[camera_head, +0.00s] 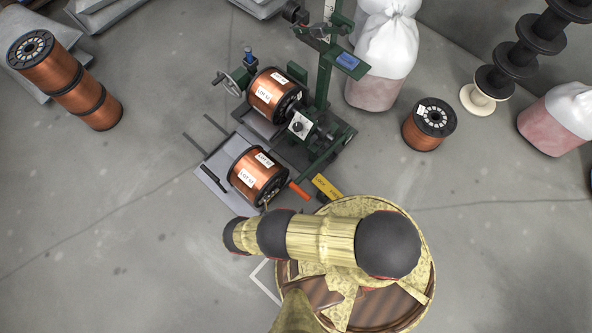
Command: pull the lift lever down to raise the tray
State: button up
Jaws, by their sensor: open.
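The lift lever (299,190) with an orange-red grip sticks out at the front of the green machine, just right of the lower copper spool (258,175). The grey tray (213,181) lies low, close to the floor, with that labelled spool lying on its side on it. My yellow arm with black joints reaches left across the front, below the spool and lever in the picture. My gripper cannot be made out; it seems hidden under the arm. No contact with the lever shows.
The green machine (323,80) holds a second copper spool (273,95) behind the tray. A yellow sign (326,187) stands right of the lever. A lone spool (428,124), white-topped sacks (381,50) and black reels (521,60) stand right.

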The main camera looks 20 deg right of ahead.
jog(key=v, duration=0.5)
jog(key=shift+s+a, duration=0.25)
jog(key=shift+a, duration=0.05)
